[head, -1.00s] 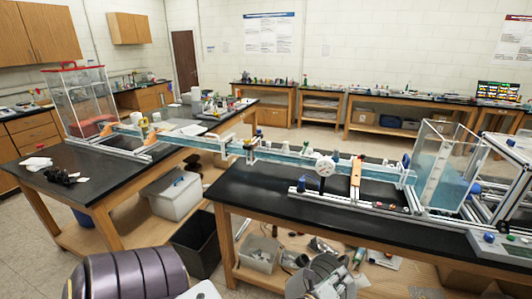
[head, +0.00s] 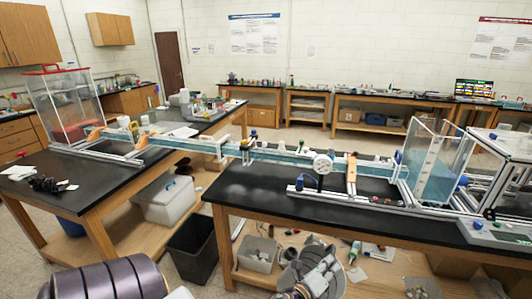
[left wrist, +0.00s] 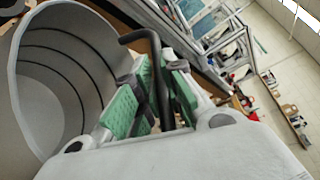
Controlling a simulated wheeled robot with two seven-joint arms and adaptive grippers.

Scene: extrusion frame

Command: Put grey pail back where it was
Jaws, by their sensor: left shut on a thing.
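The grey pail (left wrist: 65,85) fills the left of the left wrist view. Its open mouth and ringed inside wall show. My left gripper (left wrist: 155,92) is shut on the pail's dark bent handle (left wrist: 146,38), which runs between the green finger pads. In the head view the pail (head: 298,272) hangs at the bottom edge, in front of the right bench, partly hidden by my left gripper (head: 322,272). My right gripper is not in view.
A black-topped bench (head: 260,200) with a long water channel stands ahead. On its lower shelf are a grey bin (head: 257,255) and loose items. A black bin (head: 192,250) stands in the gap between benches. A lidded clear tub (head: 168,203) is under the left bench.

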